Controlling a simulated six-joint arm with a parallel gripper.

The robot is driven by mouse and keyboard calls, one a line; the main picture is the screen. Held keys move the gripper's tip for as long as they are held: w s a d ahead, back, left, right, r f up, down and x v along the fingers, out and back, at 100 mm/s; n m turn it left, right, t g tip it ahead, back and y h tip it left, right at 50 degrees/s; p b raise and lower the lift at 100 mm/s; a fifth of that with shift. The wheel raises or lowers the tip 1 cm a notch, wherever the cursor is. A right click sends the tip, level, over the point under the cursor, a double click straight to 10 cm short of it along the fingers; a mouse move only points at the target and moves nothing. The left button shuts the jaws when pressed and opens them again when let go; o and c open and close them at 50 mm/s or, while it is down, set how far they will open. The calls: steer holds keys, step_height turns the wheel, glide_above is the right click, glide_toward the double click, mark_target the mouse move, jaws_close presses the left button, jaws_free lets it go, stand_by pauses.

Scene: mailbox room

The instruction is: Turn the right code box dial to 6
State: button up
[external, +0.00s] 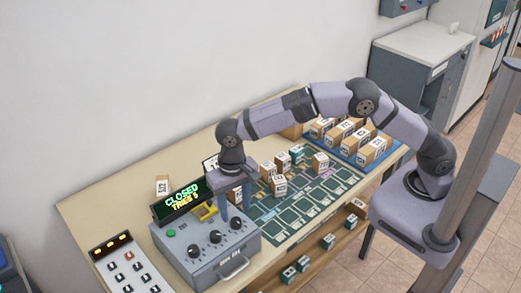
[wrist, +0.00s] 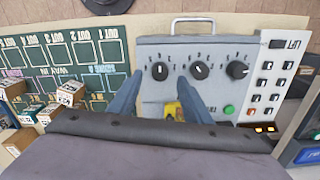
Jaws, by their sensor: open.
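The grey code box (external: 222,258) stands at the table's near left corner with three black dials in a row. The right dial (external: 235,223) appears as the leftmost dial in the wrist view (wrist: 159,71), with a white pointer mark; its number is too small to read. My gripper (external: 235,210) is open, pointing down over the right dial. In the wrist view its two fingers (wrist: 158,80) lie either side of that dial; contact cannot be told. The middle dial (wrist: 199,70) is close to one finger. A display (external: 181,200) reads CLOSED and TRIES 5.
A yellow part (wrist: 173,110) and a green button (wrist: 229,109) are on the box. A LIFT button panel (external: 126,262) stands left of it. A green sorting mat (external: 300,213) with several small boxes lies to the right, and a blue tray (external: 372,160) of parcels behind.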

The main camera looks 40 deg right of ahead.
mark_target(236, 220)
steer(key=shift+f+p, duration=0.6)
steer(key=shift+f, duration=1.4)
steer(key=c, duration=1.1)
